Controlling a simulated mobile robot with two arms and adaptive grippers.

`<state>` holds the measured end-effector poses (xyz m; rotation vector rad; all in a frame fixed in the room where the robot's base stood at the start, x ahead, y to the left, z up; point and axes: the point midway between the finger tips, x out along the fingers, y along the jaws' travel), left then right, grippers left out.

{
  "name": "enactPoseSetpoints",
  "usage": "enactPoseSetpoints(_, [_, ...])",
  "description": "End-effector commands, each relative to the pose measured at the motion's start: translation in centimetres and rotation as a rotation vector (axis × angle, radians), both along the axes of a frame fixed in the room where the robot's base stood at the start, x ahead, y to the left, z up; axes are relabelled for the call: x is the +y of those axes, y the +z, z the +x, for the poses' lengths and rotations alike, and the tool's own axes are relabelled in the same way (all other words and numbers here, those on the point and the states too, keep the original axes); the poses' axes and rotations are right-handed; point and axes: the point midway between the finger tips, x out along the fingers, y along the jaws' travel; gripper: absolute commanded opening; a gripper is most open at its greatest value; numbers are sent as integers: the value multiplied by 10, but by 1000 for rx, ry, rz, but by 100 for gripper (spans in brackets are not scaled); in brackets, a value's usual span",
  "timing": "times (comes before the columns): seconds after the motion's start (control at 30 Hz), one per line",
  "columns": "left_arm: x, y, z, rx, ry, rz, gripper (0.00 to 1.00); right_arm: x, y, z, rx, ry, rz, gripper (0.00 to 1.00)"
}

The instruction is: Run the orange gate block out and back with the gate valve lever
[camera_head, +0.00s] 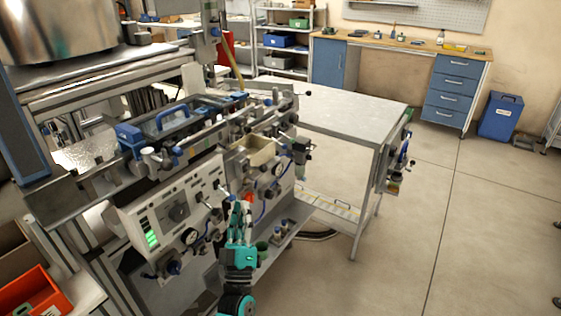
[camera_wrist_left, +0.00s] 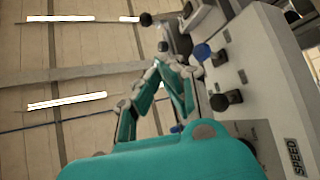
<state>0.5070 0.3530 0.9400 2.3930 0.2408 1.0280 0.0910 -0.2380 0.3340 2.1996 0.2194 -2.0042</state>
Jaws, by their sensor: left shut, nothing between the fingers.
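A small orange-red piece (camera_head: 248,203), which looks like the gate block, shows at the front of the machine just beyond my left gripper. My left gripper (camera_head: 238,206) is teal and dark, points up at the machine front and is shut with nothing held. In the left wrist view its fingers (camera_wrist_left: 170,68) come together close to the grey panel. A blue-capped knob (camera_wrist_left: 202,52) and a black knob (camera_wrist_left: 220,101) stick out of that panel beside the fingers. I cannot tell which part is the gate valve lever, nor whether a finger touches it. My right gripper is not in view.
The machine's front panel (camera_head: 172,208) carries a dial, green lights, gauges and protruding knobs near my left arm. A blue-handled unit (camera_head: 170,122) sits on top. A grey table (camera_head: 340,112) stands behind to the right. An orange bin (camera_head: 32,293) is at lower left.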

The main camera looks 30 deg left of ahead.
Motion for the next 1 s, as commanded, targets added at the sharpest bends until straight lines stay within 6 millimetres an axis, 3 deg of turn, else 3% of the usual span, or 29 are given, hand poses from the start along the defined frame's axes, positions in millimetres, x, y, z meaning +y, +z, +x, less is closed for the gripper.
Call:
enactPoseSetpoints(0.13, [7, 20, -9, -70, 17, -14, 0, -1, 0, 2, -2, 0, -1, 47])
enactPoseSetpoints(0.57, [9, 26, -4, -73, 16, -12, 0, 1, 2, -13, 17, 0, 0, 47])
enactPoseSetpoints(1.0, [40, 85, 50, -72, 17, -10, 0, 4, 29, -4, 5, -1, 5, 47])
